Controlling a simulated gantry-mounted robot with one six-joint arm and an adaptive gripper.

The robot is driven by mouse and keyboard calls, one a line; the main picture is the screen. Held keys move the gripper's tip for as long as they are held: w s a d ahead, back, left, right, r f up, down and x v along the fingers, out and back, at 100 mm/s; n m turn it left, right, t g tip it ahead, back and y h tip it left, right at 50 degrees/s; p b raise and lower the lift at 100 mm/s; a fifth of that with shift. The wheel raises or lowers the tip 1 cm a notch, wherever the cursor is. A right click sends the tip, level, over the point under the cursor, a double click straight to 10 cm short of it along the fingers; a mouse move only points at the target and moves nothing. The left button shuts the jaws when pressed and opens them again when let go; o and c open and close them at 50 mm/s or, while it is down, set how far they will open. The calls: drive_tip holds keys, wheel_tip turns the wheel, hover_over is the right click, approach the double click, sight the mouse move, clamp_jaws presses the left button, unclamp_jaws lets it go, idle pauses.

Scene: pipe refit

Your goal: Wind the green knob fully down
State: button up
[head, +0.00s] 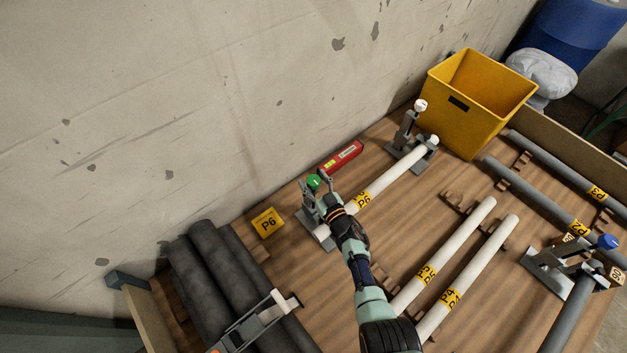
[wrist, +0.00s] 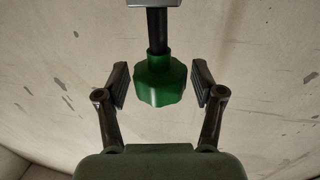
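The green knob (head: 314,181) tops the grey clamp (head: 318,212) that stands over the left end of the white pipe (head: 395,176) marked P6. In the wrist view the knob (wrist: 158,80) is at the end of a dark threaded rod (wrist: 157,30). My gripper (head: 325,181) is at the knob, with my arm reaching up from the lower right. In the wrist view my gripper (wrist: 159,84) is open, one finger on each side of the knob. A gap shows between each finger and the knob, so neither touches it.
A yellow P6 block (head: 267,222) sits left of the clamp. A second clamp with a white knob (head: 420,105) holds the pipe's far end. A yellow bin (head: 470,118) stands behind; dark pipes (head: 213,275) lie at left.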

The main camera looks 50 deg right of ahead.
drive_tip(key=shift+f, duration=0.1)
drive_tip(key=v, duration=1.2)
idle(0.4)
drive_tip(key=w+a+r+m+g+h, duration=0.15)
drive_tip(key=w+r, duration=0.25)
drive_tip(key=r, duration=0.6)
drive_tip(key=w+a+r+m+g+h, duration=0.1)
drive_tip(key=w+a+r+m+h, duration=0.2)
drive_tip(key=r, duration=0.7)
drive_tip(key=s+a+r+n+y, duration=0.1)
drive_tip(key=a+r+n+y, duration=0.25)
drive_tip(key=a, duration=0.65)
drive_tip(key=s+a+r+n+g+y, duration=0.1)
drive_tip(key=a+r+n+y, duration=0.2)
drive_tip(key=a, duration=0.7)
drive_tip(key=s+a+r+n+y, duration=0.1)
drive_tip(key=a+n+y, duration=0.3)
drive_tip(key=a, duration=0.6)
wheel_tip(320, 180, up, 28)
drive_tip(key=m+p, duration=0.1)
drive_tip(key=p, duration=2.7)
drive_tip(key=shift+d+m+y, duration=0.3)
drive_tip(key=shift+d+y, duration=0.1)
drive_tip(key=shift+d, duration=0.05)
